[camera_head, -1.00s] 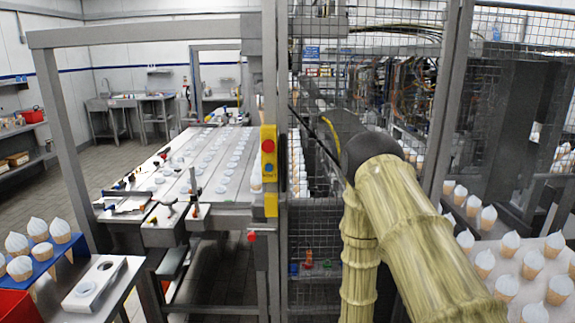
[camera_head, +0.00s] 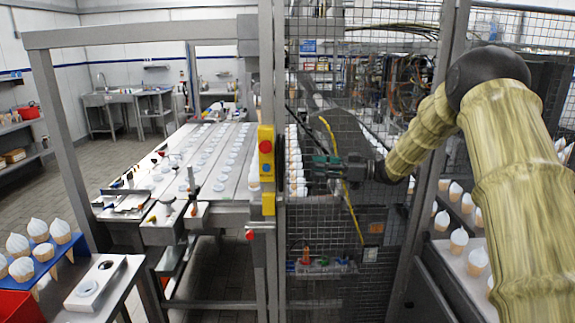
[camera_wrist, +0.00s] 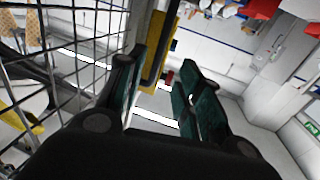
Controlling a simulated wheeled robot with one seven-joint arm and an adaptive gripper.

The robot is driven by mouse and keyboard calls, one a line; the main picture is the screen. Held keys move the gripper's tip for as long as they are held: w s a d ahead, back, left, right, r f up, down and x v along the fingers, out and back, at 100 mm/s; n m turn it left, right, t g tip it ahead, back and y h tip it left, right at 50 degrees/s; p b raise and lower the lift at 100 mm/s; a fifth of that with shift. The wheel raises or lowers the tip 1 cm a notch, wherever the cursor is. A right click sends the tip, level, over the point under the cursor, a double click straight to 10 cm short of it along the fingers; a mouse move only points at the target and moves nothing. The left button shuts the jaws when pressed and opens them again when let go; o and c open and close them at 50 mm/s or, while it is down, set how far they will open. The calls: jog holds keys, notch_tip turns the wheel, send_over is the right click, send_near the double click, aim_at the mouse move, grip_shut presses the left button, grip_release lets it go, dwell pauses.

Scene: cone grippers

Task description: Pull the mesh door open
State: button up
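The mesh door (camera_head: 345,235) stands across the middle of the head view, its grey frame meeting a post on the left. It looks shut there. A yellow latch box (camera_head: 267,152) with a red button sits on that post. My gripper (camera_head: 320,166) is at the mesh, a little right of the latch box. In the wrist view, my gripper (camera_wrist: 160,78) has its green-padded fingers spread, with nothing clearly held between them. The yellow latch part (camera_wrist: 160,42) and a dark upright bar show just beyond the fingertips. The mesh (camera_wrist: 85,45) lies close on the left. Whether the fingers touch the bar is unclear.
A long steel table (camera_head: 215,165) with rows of white discs stands left of the post. White-topped cones (camera_head: 38,230) stand on a blue tray at far left, and others (camera_head: 459,240) on a shelf at right. Machinery with cables fills the space behind the mesh.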

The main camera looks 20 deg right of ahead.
aim_at(288, 165)
jog(key=p+x, duration=0.3)
jog(key=x, duration=0.7)
jog(key=shift+w+a, duration=0.1)
jog(key=shift+a, duration=0.05)
grip_shut()
